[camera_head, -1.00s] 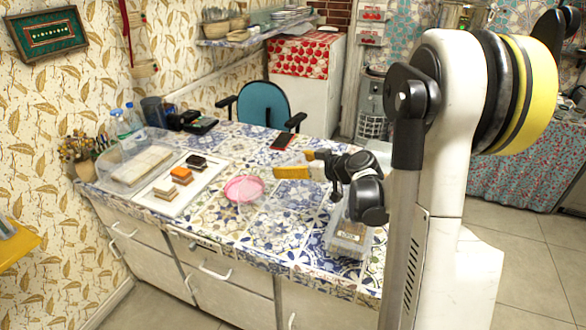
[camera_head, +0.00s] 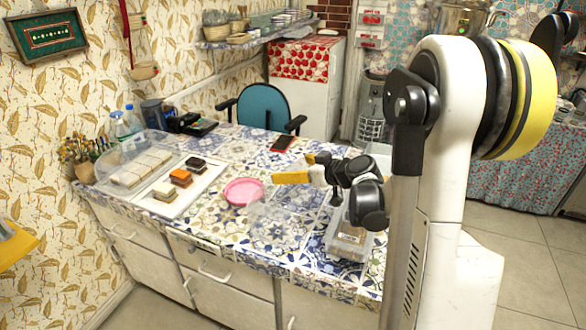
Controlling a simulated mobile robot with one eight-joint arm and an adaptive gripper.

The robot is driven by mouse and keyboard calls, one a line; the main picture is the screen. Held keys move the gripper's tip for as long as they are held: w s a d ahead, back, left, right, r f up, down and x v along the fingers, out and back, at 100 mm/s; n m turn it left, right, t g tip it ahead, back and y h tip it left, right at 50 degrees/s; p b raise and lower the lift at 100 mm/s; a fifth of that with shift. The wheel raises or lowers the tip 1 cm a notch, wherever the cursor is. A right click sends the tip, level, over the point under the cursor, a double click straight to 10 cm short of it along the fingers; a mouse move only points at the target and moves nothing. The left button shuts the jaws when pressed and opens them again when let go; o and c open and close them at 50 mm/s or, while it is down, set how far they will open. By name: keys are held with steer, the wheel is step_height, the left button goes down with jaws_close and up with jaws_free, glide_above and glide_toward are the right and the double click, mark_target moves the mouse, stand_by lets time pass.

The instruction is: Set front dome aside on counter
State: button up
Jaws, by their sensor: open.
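A clear, see-through cover (camera_head: 268,210), faint against the tiles, seems to lie on the counter just right of the pink plate; its outline is hard to make out. Another clear dome (camera_head: 112,163) stands over pale cakes at the back left. In front of it, a white tray (camera_head: 181,207) holds three small cakes and is uncovered. My gripper (camera_head: 300,167), with yellow fingers, is open above the counter, right of the pink plate and above the faint cover. I see nothing held between the fingers.
The pink plate (camera_head: 244,191) sits mid-counter. A clear box (camera_head: 348,242) with brownish contents stands at the front right, below my arm. A dark red-edged phone-like object (camera_head: 282,143) lies at the back. Bottles (camera_head: 133,118) and a brush pot (camera_head: 84,172) crowd the left end.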

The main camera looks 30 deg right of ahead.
steer(key=shift+r, duration=0.35)
steer(key=r+p+v, duration=0.1)
steer(key=p+v, duration=0.4)
steer(key=v, duration=0.6)
steer(key=s+a+r+m+g, duration=0.15)
steer(key=s+a+g, duration=0.3)
steer(key=a, duration=0.85)
steer(key=s+a+h, duration=0.1)
steer(key=s+a, duration=0.3)
steer(key=s, duration=0.2)
steer(key=s+a+r+m+g+h, duration=0.1)
steer(key=s+a+h, duration=0.1)
steer(key=s, duration=0.5)
steer(key=shift+a+r, duration=0.3)
steer(key=shift+a, duration=0.6)
steer(key=shift+m, duration=0.25)
